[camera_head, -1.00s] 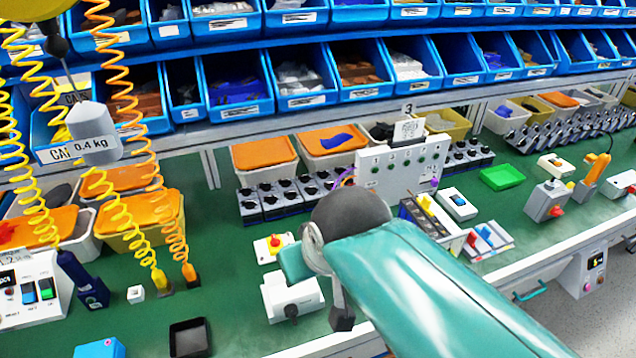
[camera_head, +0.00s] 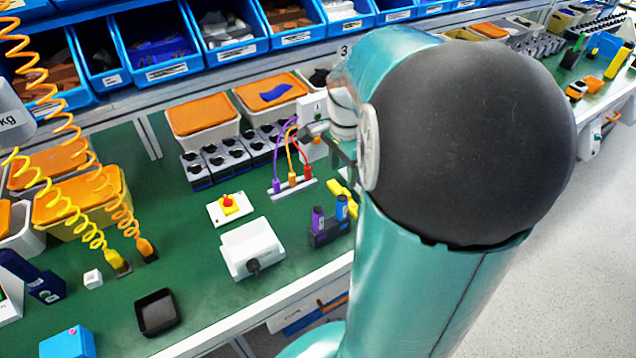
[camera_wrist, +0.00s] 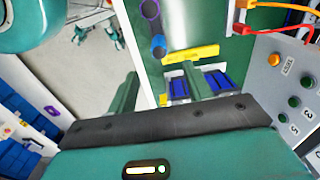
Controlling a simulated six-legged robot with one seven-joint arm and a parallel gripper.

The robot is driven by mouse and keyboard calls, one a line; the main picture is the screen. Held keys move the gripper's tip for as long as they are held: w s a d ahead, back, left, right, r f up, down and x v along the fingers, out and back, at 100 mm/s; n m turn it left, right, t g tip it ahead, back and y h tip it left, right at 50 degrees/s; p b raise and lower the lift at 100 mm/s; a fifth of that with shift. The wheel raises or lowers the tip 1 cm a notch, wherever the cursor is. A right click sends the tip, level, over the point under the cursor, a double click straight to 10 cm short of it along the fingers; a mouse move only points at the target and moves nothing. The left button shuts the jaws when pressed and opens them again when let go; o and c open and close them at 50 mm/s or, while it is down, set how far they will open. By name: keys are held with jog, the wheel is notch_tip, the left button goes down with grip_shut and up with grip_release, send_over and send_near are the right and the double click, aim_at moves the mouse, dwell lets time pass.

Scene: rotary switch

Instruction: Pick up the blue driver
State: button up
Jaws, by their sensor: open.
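The blue driver (camera_head: 342,207) stands upright in a dark blue holder (camera_head: 327,238) beside a purple driver (camera_head: 318,219), near the front of the green bench. In the wrist view, the blue driver (camera_wrist: 157,46) shows from above, left of a yellow tool (camera_wrist: 190,53). My gripper (camera_head: 330,148) is open and empty, above and behind the drivers, close to the numbered panel. My arm hides part of the area right of the holder. The gripper is apart from the blue driver.
A white box with a black knob (camera_head: 252,248) and a red-and-yellow switch (camera_head: 229,207) stand left of the holder. Purple, orange and red cables (camera_head: 291,155) rise behind it. The button panel (camera_wrist: 288,90) is at right in the wrist view. Green bench is clear around the black tray (camera_head: 157,312).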

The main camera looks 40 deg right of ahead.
aim_at(341, 208)
jog(key=shift+d+f, duration=0.2)
jog(key=shift+f, duration=0.15)
notch_tip(341, 208, down, 13)
jog(key=shift+s+f, duration=0.1)
jog(key=shift+f, duration=0.1)
jog(key=c, duration=1.1)
